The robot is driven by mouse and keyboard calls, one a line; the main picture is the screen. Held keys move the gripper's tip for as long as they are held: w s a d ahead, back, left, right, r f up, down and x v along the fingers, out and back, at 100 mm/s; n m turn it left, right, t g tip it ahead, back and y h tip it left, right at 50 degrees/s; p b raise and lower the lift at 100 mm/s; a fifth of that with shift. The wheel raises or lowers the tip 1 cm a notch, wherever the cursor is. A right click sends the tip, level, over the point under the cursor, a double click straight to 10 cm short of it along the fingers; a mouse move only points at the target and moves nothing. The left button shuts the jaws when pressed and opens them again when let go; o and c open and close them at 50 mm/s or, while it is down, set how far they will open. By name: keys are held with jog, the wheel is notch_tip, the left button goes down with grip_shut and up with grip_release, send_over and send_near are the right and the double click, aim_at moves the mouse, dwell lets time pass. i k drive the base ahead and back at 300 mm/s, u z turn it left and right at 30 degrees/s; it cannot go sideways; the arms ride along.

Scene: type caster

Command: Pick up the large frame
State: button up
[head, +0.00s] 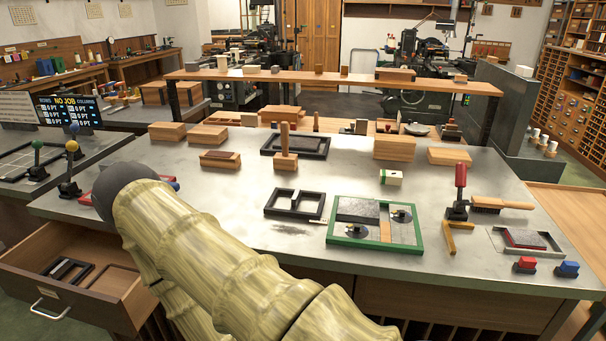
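Several frames are in the head view, and I cannot tell for sure which one is the large frame. A green rectangular frame (330,238) lies flat on the metal bench top, with grey plates, round discs and a wooden strip inside it. A smaller black frame (268,207) with a cross bar lies to its left. A black-rimmed tray (264,149) lies farther back, partly behind a wooden-handled block. A black frame (68,270) is in the open drawer at lower left. My arm crosses the lower left foreground; my gripper is not visible.
The metal bench top (240,190) has free room in its middle. Wooden blocks (394,148) stand along its back under a raised shelf (330,81). A brush (500,203), a red-handled tool (460,185) and small red and blue pieces are at right. The open drawer (110,302) juts out.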

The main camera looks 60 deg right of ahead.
aim_at(297, 194)
jog(key=z, duration=1.7)
jog(key=k, duration=1.25)
jog(key=u, duration=0.8)
jog(key=i, duration=1.35)
jog(key=z, duration=0.2)
